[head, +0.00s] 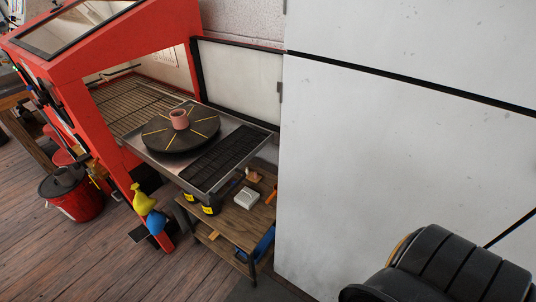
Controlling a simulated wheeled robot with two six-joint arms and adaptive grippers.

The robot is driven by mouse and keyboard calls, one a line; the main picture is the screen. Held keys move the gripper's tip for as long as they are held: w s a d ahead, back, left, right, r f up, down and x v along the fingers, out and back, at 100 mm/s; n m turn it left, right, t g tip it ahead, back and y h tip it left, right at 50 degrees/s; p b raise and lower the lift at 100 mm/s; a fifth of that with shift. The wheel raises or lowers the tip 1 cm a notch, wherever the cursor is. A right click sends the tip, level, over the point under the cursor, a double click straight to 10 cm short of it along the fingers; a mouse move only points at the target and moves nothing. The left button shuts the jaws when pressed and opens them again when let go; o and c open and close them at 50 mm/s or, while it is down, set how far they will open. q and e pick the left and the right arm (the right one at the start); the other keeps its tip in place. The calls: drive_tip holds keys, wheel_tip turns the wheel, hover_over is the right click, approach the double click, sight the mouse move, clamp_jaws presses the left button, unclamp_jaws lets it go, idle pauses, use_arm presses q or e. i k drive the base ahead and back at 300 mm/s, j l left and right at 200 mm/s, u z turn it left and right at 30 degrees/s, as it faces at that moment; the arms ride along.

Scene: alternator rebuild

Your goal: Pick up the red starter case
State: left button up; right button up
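A small pinkish-red, hollow, round part (180,119) stands upright on a dark round turntable (155,133) with yellow radial lines. It is the only case-like red part I can make out, but I cannot tell for certain that it is the starter case. The turntable rests on a metal tray (235,163) at the opening of a red cabinet (80,70). Neither of my grippers is in view, and nothing is seen touching the part.
A wooden cart (226,222) below the tray holds a white box (246,198) and small items. A red bucket (78,200) stands left. A white wall panel (400,130) fills the right. Plank floor (75,260) is clear lower left.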

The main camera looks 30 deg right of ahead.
sight(180, 119)
drive_tip(key=z, duration=0.75)
drive_tip(key=u, duration=2.7)
drive_tip(key=k+u, duration=0.3)
drive_tip(key=k, duration=0.15)
